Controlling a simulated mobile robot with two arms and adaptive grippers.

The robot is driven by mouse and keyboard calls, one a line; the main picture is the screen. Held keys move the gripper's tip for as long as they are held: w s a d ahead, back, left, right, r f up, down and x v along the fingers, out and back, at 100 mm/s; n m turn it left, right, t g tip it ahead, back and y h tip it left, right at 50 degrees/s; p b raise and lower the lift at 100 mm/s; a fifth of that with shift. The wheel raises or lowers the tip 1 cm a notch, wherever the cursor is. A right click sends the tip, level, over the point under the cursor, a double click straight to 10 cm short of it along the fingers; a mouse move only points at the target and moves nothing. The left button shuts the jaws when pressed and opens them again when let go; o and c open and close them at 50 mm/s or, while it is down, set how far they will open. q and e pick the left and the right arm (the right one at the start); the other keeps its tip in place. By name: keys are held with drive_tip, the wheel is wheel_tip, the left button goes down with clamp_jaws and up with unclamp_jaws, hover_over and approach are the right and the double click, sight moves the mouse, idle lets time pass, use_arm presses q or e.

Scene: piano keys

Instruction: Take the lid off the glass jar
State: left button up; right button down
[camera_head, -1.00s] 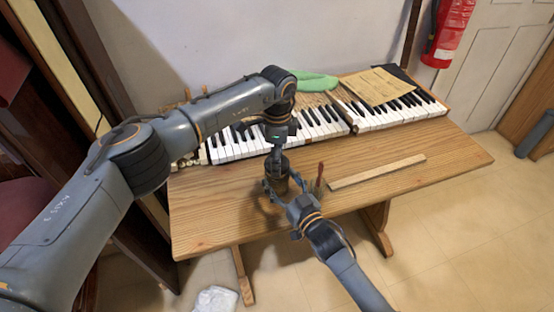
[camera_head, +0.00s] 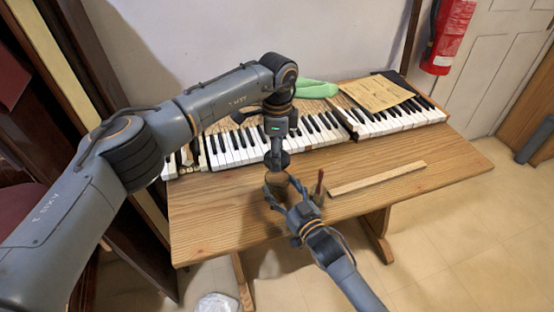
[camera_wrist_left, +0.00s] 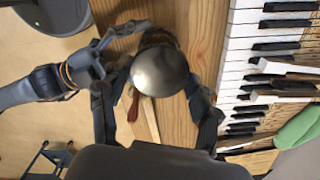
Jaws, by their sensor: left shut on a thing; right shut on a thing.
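The lid (camera_head: 277,162) is a dark round piece in the head view and a shiny metal dome (camera_wrist_left: 160,70) in the left wrist view. My left gripper (camera_head: 277,153) is shut on it from above and holds it over the jar, seemingly apart from it. The glass jar (camera_head: 277,181) stands on the table with brownish contents, partly hidden by my right gripper (camera_head: 284,190), which is shut around it from the front right. In the left wrist view the jar (camera_wrist_left: 157,37) shows partly behind the lid.
A red-handled tool (camera_head: 319,183) stands close to the right of the jar. A wooden strip (camera_head: 377,180) lies farther right on the wooden table (camera_head: 220,215). Piano keys (camera_head: 240,148), a green cloth (camera_head: 318,89) and a paper sheet (camera_head: 378,93) are behind. The front left tabletop is clear.

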drive_tip(key=shift+c, duration=0.7)
unclamp_jaws()
